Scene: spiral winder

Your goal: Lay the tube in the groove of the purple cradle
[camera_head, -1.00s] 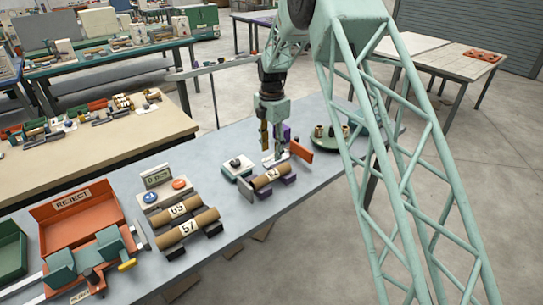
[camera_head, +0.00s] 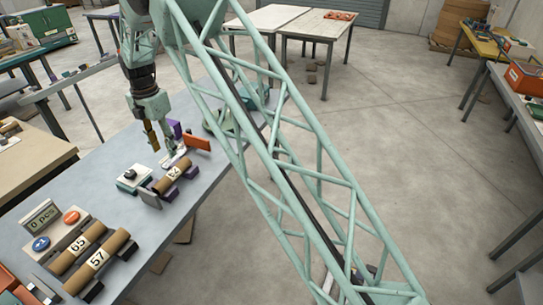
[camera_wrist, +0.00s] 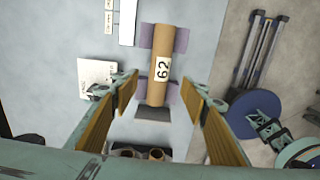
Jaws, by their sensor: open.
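A brown cardboard tube labelled 62 (camera_head: 171,176) lies across the purple cradle (camera_head: 190,172). In the wrist view the tube (camera_wrist: 160,88) runs lengthwise up the picture, with purple cradle blocks (camera_wrist: 181,40) showing on both sides of it. The groove under it is hidden. My gripper (camera_head: 155,140) is just behind and above the tube in the head view. In the wrist view my gripper (camera_wrist: 160,115) is open, its yellow-padded fingers wide apart on either side of the tube's near end. Neither finger appears to touch the tube.
A grey end plate (camera_head: 150,198) stands at the tube's left end, an orange plate (camera_head: 197,142) beyond its right. A white device (camera_head: 131,177) is at left. Tubes labelled 65 (camera_head: 78,248) and 57 (camera_head: 97,262) lie nearer. Bare tabletop lies between.

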